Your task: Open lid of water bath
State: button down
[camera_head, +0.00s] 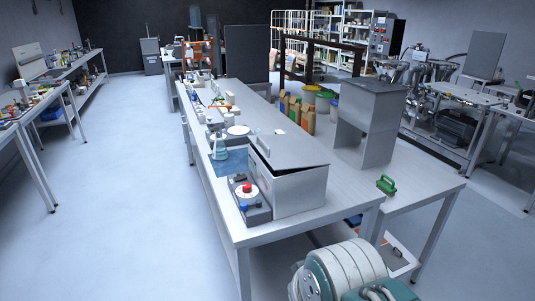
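The water bath (302,191) is a light grey metal box near the front end of the long central table. A small upright handle or fitting (263,146) shows at the lid's left side. A white jar with a red cap (245,192) stands beside the bath at its front left. My gripper is not in view. Only a teal and white part of my arm shows at the bottom, apart from the bath.
A flask (220,147) stands on a blue mat (229,163) to the left. A grey box-shaped stand (369,120) and a green handled object (386,184) are to the right. Open floor (130,200) lies left of the table.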

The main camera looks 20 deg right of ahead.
aim_at(288, 152)
jog(key=k+z, duration=0.15)
jog(key=z, duration=1.25)
jog(key=j+z, duration=0.35)
jog(key=j, duration=2.05)
